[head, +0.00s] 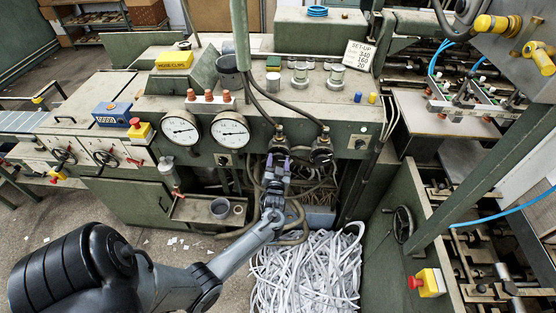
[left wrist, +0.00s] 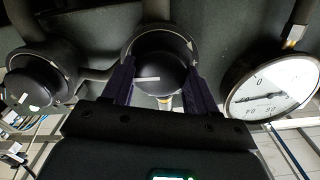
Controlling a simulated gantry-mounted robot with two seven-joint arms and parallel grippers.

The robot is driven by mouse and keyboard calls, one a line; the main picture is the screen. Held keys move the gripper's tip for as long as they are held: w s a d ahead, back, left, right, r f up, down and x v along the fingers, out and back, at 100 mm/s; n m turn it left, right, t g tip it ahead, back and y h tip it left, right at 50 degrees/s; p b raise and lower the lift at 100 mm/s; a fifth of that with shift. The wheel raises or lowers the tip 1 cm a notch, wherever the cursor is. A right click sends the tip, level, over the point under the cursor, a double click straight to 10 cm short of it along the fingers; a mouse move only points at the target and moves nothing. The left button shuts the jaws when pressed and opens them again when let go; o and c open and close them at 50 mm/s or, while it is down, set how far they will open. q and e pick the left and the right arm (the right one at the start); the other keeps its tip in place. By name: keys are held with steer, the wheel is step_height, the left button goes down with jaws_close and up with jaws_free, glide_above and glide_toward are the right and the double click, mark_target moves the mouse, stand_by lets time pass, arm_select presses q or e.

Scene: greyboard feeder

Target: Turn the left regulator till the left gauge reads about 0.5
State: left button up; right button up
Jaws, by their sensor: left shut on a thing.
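The left regulator (head: 278,142) is a dark round knob on the front of the green machine. My left gripper (head: 277,160) is shut on it, with one finger on each side of the knob. In the left wrist view the left regulator (left wrist: 160,75) has a white line across its face and a curved arrow around its collar. The right regulator (head: 321,148) stands to its right, untouched. The left gauge (head: 180,128) and the right gauge (head: 230,131) are white dials with dark needles, left of the regulators. The left gauge's reading is too small to tell.
A tray with a grey cup (head: 220,208) juts out below the gauges. Hoses hang around my left forearm, above a heap of white paper strips (head: 310,270). A handwheel (head: 403,224) and a red-and-yellow stop button (head: 427,283) are at the right.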

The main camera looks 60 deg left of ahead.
arm_select(q)
steer(key=m+p, duration=0.2)
steer(key=m, duration=0.4)
steer(key=shift+m, duration=0.3)
steer(key=m+p, duration=0.2)
steer(key=m, duration=0.3)
steer(key=shift+m, duration=0.4)
steer(key=o, duration=1.1)
steer(key=shift+s, duration=0.1)
steer(key=shift+c, duration=0.2)
steer(key=shift+d, duration=0.1)
